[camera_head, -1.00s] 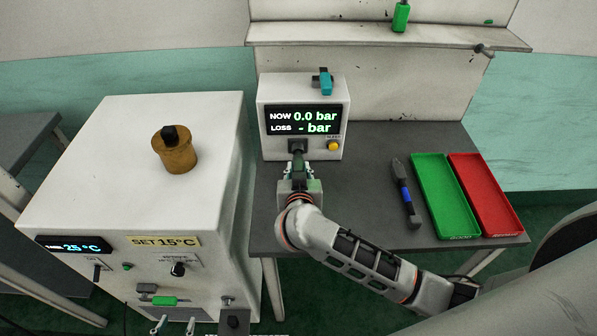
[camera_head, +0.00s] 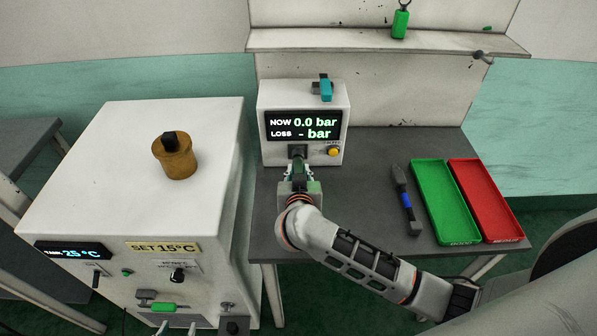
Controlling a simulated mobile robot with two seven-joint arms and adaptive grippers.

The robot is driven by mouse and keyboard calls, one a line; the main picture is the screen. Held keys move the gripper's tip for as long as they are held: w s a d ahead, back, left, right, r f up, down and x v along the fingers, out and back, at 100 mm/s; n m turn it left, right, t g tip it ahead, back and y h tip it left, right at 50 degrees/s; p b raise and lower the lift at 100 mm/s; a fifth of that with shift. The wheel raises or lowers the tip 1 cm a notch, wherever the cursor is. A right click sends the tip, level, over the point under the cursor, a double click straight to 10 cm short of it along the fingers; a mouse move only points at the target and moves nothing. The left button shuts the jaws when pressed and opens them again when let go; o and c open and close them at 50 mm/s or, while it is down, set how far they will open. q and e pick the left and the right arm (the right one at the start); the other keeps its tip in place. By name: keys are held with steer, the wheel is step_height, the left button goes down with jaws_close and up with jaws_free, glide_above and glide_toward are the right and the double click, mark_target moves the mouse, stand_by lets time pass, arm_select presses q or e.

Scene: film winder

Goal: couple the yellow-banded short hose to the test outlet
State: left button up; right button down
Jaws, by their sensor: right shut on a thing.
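The tester box (camera_head: 303,105) stands on the grey table, its screen reading "NOW 0.0 bar, LOSS - bar". The test outlet (camera_head: 298,151) is a dark fitting low on its front, left of a yellow button. My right gripper (camera_head: 299,172) is in front of it, shut on a short dark-greenish hose (camera_head: 298,162) whose far end points at the outlet. I cannot tell whether it is seated, and no yellow band shows. My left gripper (camera_head: 177,325) shows only as two fingertips at the bottom edge, apart and with nothing visible between them.
A blue-banded hose (camera_head: 406,200) lies on the table (camera_head: 365,180), left of a green tray (camera_head: 417,170) and a red tray (camera_head: 520,231). A white chiller cabinet (camera_head: 120,150) with a brass-coloured pot (camera_head: 175,160) stands close on the left. A shelf (camera_head: 360,41) is behind.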

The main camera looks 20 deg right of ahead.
steer(key=shift+w, duration=0.25)
steer(key=c, duration=1.7)
jaws_free()
steer(key=shift+d, duration=0.1)
steer(key=v, duration=1.2)
steer(key=shift+s+f, duration=0.1)
steer(key=shift+f, duration=0.05)
